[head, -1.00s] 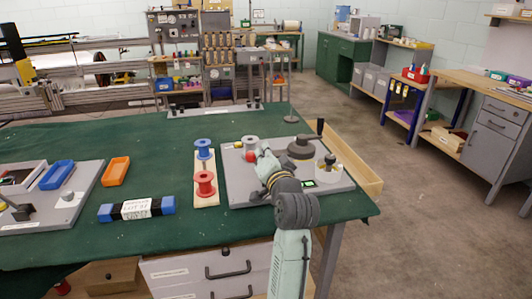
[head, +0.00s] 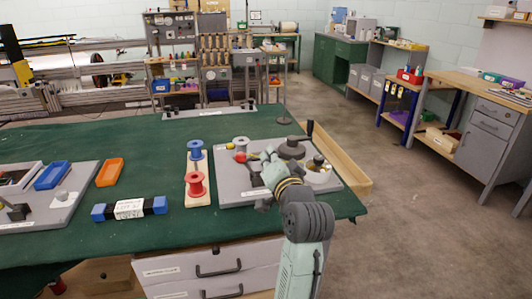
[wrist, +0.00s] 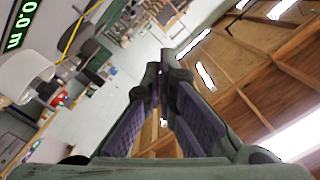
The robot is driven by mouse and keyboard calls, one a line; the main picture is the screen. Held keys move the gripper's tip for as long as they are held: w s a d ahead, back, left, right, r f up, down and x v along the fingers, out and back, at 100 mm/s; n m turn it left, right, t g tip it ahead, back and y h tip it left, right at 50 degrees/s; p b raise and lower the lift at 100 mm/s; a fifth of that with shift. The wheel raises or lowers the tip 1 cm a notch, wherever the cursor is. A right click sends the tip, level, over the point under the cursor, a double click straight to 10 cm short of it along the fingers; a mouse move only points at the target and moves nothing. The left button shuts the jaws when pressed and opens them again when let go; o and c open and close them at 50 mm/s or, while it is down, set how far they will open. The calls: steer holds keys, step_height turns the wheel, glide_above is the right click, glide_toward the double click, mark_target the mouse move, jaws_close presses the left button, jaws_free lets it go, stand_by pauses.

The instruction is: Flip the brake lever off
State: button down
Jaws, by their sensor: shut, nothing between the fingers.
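A grey board (head: 233,188) on the green table carries a winding device with a dark round disc (head: 291,148). A red ball knob (head: 240,157), which may be the brake lever's end, stands at the board's left-middle. A black upright handle (head: 310,127) stands at the back right. My gripper (head: 267,154) is over the board, just right of the red knob and apart from it in the picture. Its fingers are shut and empty, and they meet in the wrist view (wrist: 160,65). The wrist view does not show the red knob. A lit display reading 0.0 m (wrist: 24,20) shows there.
Left of the board stand a blue spool (head: 196,150) and a red spool (head: 195,184) on a wooden strip. A grey spool (head: 241,143) and a small yellow piece (head: 230,146) are behind the red knob. A wooden tray (head: 343,165) runs along the table's right edge.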

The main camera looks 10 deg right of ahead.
steer(key=shift+s+d+r+b, duration=0.1)
steer(key=shift+s+d+b, duration=0.05)
steer(key=shift+s, duration=0.9)
steer(key=shift+s+d+r+b, duration=0.1)
steer(key=shift+s+d+b, duration=0.05)
steer(key=shift+s, duration=0.9)
